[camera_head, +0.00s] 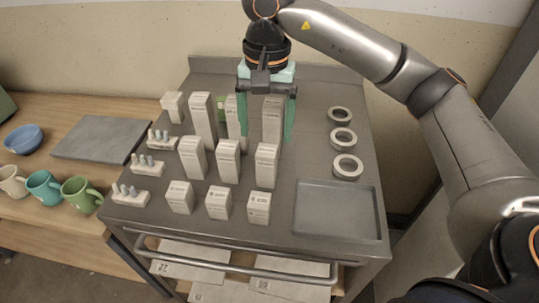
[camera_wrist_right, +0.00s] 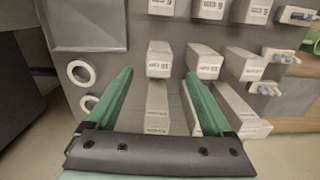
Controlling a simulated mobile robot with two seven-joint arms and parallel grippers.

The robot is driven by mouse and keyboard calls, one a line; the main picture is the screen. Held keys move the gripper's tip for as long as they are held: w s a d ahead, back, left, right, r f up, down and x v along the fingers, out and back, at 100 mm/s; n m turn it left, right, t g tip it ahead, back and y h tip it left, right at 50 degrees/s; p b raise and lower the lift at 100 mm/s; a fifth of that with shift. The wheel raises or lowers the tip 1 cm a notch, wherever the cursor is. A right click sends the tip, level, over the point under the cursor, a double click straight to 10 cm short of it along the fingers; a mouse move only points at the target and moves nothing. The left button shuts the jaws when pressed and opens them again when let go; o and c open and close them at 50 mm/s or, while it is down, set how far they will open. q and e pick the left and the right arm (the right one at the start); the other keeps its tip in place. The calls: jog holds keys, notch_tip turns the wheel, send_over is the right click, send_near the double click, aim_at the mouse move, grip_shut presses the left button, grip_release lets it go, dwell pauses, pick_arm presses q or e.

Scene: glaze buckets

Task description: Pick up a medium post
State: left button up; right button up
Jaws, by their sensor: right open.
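Pale rectangular posts stand upright in rows on a grey metal cart. The medium posts form the middle row: a left one (camera_head: 192,159), a middle one (camera_head: 228,161) and a right one (camera_head: 265,167). My right gripper (camera_head: 265,136) is open and points down over the back row, its green fingers on either side of the right tall post (camera_head: 271,122). In the right wrist view, the right medium post (camera_wrist_right: 158,60) shows just beyond the open fingertips (camera_wrist_right: 159,75), with the tall post (camera_wrist_right: 157,110) between the fingers. Nothing is gripped. My left gripper is out of view.
Short posts (camera_head: 219,204) stand in front. Several rings (camera_head: 342,139) and an empty tray (camera_head: 337,211) lie on the right. Small stands with pegs (camera_head: 148,165) are on the left. A wooden table holds mugs (camera_head: 45,187), a bowl (camera_head: 24,139) and a grey slab (camera_head: 102,138).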

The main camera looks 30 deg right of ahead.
aim_at(269, 150)
jog(key=shift+w+d+f, duration=0.1)
jog(key=shift+d+f, duration=0.15)
jog(key=shift+d, duration=0.15)
notch_tip(269, 150, down, 6)
jog(key=shift+a+f, duration=0.1)
jog(key=shift+a+f+p, duration=0.15)
jog(key=shift+f+p, duration=0.2)
jog(key=shift+f, duration=1)
jog(key=shift+a+f+p, duration=0.1)
jog(key=shift+f+p, duration=0.2)
jog(key=shift+f, duration=1.05)
jog(key=shift+c, duration=0.2)
grip_shut()
